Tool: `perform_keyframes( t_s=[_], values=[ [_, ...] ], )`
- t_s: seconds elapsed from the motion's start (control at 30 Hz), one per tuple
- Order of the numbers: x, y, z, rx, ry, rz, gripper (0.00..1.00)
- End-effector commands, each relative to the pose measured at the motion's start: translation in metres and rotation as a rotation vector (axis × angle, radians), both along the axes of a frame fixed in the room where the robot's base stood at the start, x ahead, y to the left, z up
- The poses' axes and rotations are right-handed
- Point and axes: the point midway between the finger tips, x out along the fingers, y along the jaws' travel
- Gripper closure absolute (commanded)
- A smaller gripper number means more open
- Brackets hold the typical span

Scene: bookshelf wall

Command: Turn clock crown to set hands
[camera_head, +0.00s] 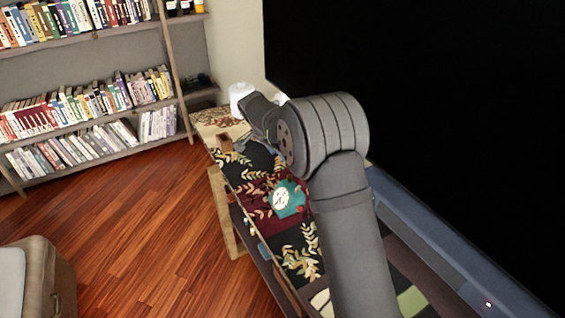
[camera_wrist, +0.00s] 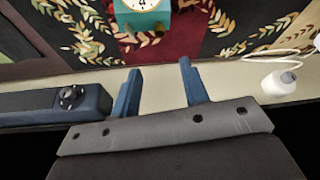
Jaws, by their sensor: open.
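A teal clock (camera_head: 293,199) with a round white face sits on the patterned cloth of the long table in the head view. A small red part (camera_head: 301,209) shows at its lower right; I cannot tell whether it is the crown. In the wrist view the clock (camera_wrist: 142,22) is cut off by the top edge, with two small knob-like parts below its body. My gripper (camera_wrist: 159,66) is open and empty, its two blue fingers apart and pointing towards the clock without touching it.
The long table (camera_head: 239,188) has a leafy patterned cloth and small items along its left edge. A white object (camera_wrist: 279,82) with a cable lies right of my gripper. A dark bar with a knob (camera_wrist: 70,97) lies left. A bookshelf (camera_head: 88,78) stands behind open wooden floor.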

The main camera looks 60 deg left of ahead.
Motion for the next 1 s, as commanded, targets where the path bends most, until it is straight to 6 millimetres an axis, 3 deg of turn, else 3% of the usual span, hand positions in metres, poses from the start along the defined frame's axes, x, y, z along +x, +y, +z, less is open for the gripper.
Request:
perform_keyframes(
  t_s=[0.23,0.63,0.83,1.0],
  values=[
    [-0.011,-0.002,0.027,0.001,0.0,0.0,0.59],
    [-0.012,-0.003,0.029,-0.001,0.0,0.0,0.59],
    [-0.006,-0.002,0.015,-0.003,0.0,-0.001,0.59],
    [0.005,0.0,-0.013,-0.004,0.0,-0.002,0.59]
  ],
)
